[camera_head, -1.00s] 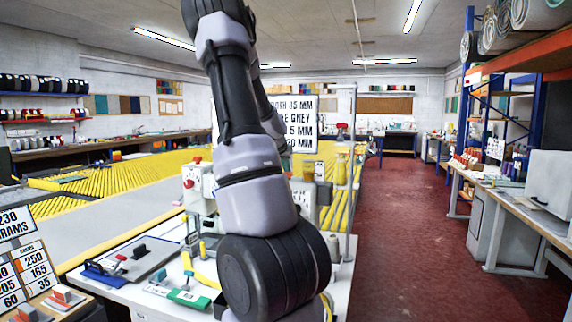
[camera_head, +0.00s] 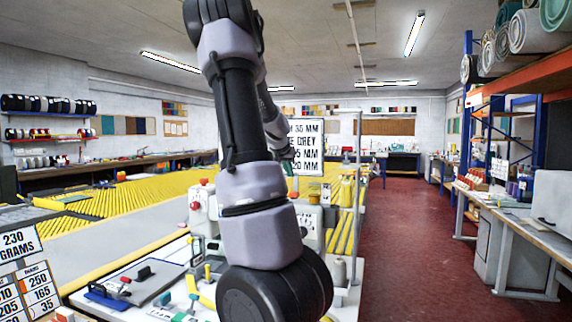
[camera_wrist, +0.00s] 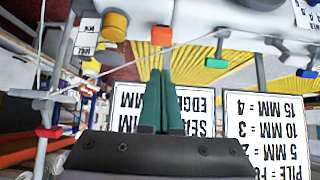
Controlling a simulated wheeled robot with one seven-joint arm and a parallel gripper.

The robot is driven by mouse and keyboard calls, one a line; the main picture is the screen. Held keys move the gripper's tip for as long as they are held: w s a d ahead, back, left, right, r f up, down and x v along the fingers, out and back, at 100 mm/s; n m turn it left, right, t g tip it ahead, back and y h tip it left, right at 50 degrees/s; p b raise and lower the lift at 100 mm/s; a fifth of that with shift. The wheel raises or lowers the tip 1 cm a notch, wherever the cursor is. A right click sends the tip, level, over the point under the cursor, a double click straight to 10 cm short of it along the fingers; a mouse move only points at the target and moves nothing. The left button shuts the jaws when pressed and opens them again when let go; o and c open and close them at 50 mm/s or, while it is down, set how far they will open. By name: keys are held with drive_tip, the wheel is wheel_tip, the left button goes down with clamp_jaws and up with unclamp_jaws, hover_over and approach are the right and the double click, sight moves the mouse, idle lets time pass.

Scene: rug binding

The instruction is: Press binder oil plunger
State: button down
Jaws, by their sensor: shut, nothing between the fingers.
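The binding machine (camera_head: 308,222) is a pale body on the white bench, partly hidden behind my arm in the head view. In the wrist view, which is upside down, my gripper (camera_wrist: 160,76) shows two dark green fingers together and empty. An orange-red cap (camera_wrist: 161,36) is just beyond the fingertips, with a small visible gap in the picture. A yellow cylinder (camera_wrist: 115,25) is to its left and a green knob (camera_wrist: 215,63) to its right. I cannot tell for certain which part is the oil plunger.
White signs with black text (camera_wrist: 265,130) stand close behind the fingers in the wrist view. A thin thread crosses there. The bench (camera_head: 150,296) carries hand tools and a grey plate. Yellow rug material lies behind. The red floor (camera_head: 400,240) at right is clear.

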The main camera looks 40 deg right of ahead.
drive_tip(key=shift+v, duration=2.55)
drive_tip(key=shift+d+r, duration=0.1)
